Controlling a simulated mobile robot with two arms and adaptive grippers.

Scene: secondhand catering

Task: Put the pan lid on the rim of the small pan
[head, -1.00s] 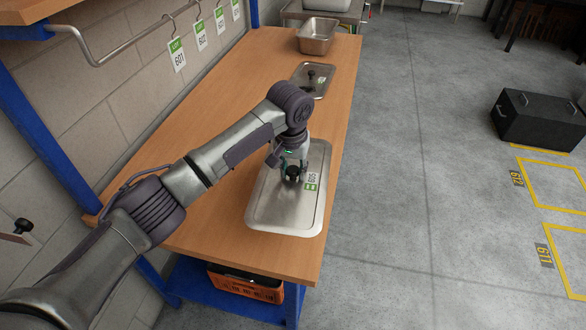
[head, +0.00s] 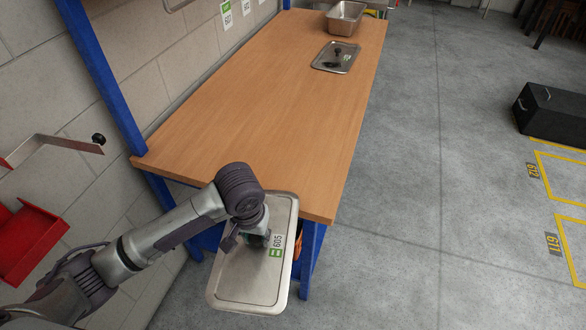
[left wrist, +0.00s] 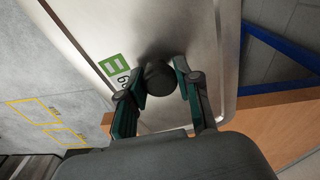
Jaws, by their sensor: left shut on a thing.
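My left gripper (head: 257,240) is shut on the black knob (left wrist: 160,78) of a large rectangular steel pan lid (head: 246,285). The lid carries a green and white 605 tag. It is held in the air at the table's near end, overlapping the near edge in the head view. In the left wrist view the gripper's fingers (left wrist: 160,90) sit on both sides of the knob. A small steel pan (head: 345,18), open at the top, stands at the table's far end. A smaller flat steel lid or tray (head: 325,63) with a dark knob lies nearer. My right gripper is not in view.
The wooden table (head: 265,90) is bare between its near end and the smaller steel piece. A blue post (head: 100,75) and a block wall line its left side. A red bin (head: 30,235) is at the left. A black box (head: 555,115) stands on the floor, right.

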